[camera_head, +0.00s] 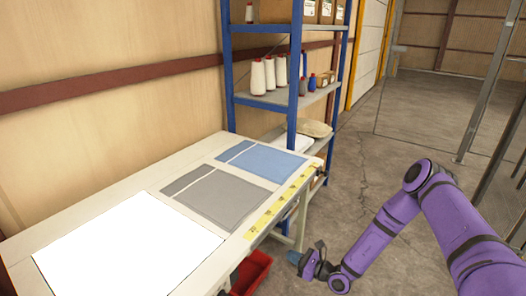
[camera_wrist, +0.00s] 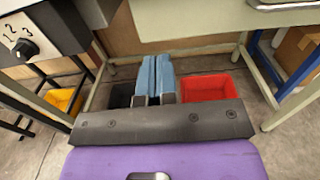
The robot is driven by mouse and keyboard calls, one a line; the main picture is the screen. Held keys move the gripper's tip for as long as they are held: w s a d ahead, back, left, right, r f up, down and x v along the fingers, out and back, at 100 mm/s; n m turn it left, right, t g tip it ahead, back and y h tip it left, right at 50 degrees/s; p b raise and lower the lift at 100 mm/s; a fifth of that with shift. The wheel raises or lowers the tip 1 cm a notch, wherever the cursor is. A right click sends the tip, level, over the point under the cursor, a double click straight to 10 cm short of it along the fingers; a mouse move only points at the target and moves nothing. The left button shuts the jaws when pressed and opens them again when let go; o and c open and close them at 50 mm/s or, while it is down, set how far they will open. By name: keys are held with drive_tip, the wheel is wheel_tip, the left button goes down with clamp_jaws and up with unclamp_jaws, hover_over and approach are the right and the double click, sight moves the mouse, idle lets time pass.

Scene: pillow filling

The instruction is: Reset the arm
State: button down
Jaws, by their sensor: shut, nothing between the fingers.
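My purple arm reaches in from the right of the head view and bends down beside the table's right-hand edge. My gripper (camera_head: 294,258) is low, just off the table edge and near a red bin (camera_head: 252,272). In the wrist view my gripper (camera_wrist: 155,60) shows its two blue fingers side by side, shut with nothing between them. The fingers point toward the space under the table, between a black bin (camera_wrist: 121,95) and the red bin (camera_wrist: 207,88).
The table (camera_head: 130,180) carries a bright white panel (camera_head: 120,245), a grey cloth (camera_head: 213,196), a blue cloth (camera_head: 265,161) and a yellow tape measure (camera_head: 283,200). A blue shelf (camera_head: 297,75) with thread cones stands behind. A dark machine with a dial (camera_wrist: 40,30) is at wrist-view left. Open floor lies right.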

drive_tip(key=s+d+r+n+g+h, duration=0.1)
drive_tip(key=s+r+n+g, duration=0.4)
drive_tip(key=r, duration=0.7)
drive_tip(key=d+r+n+g+h, duration=0.1)
drive_tip(key=r+n+g, duration=0.3)
drive_tip(key=r+n, duration=0.55)
drive_tip(key=s+d+r+n+g+h, duration=0.1)
drive_tip(key=s+r+n+g, duration=0.25)
drive_tip(key=r, duration=1.05)
drive_tip(key=s+d+r+n+t+h, duration=0.3)
drive_tip(key=s+d+r+h, duration=0.3)
drive_tip(key=s+r, duration=0.4)
drive_tip(key=s+d+r+n+t+h, duration=0.3)
drive_tip(key=s+d+r, duration=0.5)
drive_tip(key=s+r, duration=0.3)
drive_tip(key=shift+s+r+n+t+h, duration=0.35)
drive_tip(key=shift+s+t+h, duration=0.3)
drive_tip(key=shift+s+h, duration=0.85)
drive_tip(key=shift+s+d, duration=0.1)
